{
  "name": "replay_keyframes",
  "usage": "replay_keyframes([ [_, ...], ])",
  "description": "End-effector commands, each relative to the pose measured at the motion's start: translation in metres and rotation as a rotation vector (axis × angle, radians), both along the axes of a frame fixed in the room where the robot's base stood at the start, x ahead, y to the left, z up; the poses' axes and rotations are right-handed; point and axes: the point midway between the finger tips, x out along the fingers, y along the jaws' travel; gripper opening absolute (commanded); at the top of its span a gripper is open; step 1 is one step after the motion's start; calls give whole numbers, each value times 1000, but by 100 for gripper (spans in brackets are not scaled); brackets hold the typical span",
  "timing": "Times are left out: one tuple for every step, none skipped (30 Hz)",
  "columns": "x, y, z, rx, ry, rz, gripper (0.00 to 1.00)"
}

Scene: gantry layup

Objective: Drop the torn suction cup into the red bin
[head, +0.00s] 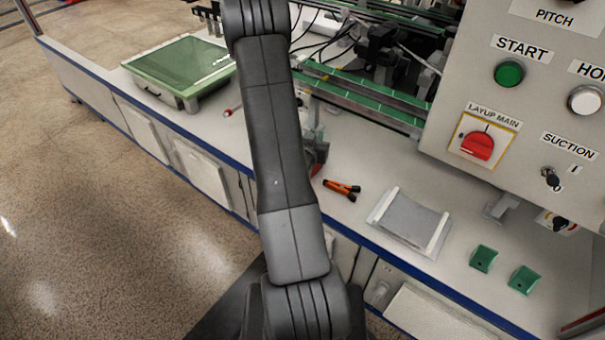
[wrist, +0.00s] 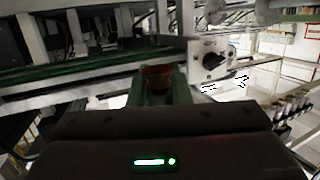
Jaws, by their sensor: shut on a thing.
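In the wrist view my gripper (wrist: 160,88) is shut on a reddish-brown cup, the torn suction cup (wrist: 157,76), held between the two green fingers. The tear cannot be made out. In the head view my arm runs up the middle of the picture and hides the gripper and the cup. A dark red patch (head: 318,160) shows just right of my arm, mostly hidden; I cannot tell whether it is the red bin. No red bin is clearly seen in either view.
The white bench holds a green-topped case (head: 180,67), orange-handled pliers (head: 341,188), a grey tray (head: 409,221) and two green brackets (head: 483,258). Green rails (head: 365,98) run behind. A control panel (head: 520,115) stands at the right.

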Motion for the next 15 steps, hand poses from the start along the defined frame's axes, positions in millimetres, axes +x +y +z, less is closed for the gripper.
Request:
replay_keyframes([
  [7, 0, -4, 5, -14, -31, 0],
  [10, 0, -2, 7, -14, -51, 0],
  [13, -1, 0, 6, -13, -75, 0],
  [16, 0, 2, 7, -13, -93, 0],
  [18, 0, 4, 7, -12, -107, 0],
  [21, 2, 7, 7, -11, -124, 0],
  [22, 3, 9, 6, -10, -134, 0],
  [23, 5, 12, 5, -9, -143, 0],
  [25, 7, 15, 6, -9, -153, 0],
  [26, 9, 17, 5, -8, -157, 0],
  [27, 10, 19, 5, -7, -160, 0],
  [28, 13, 22, 4, -5, -162, 0],
  [28, 14, 24, 2, -5, -163, 0],
  [29, 16, 26, 2, -4, -165, 0],
  [29, 17, 27, 1, -3, -165, 0],
])
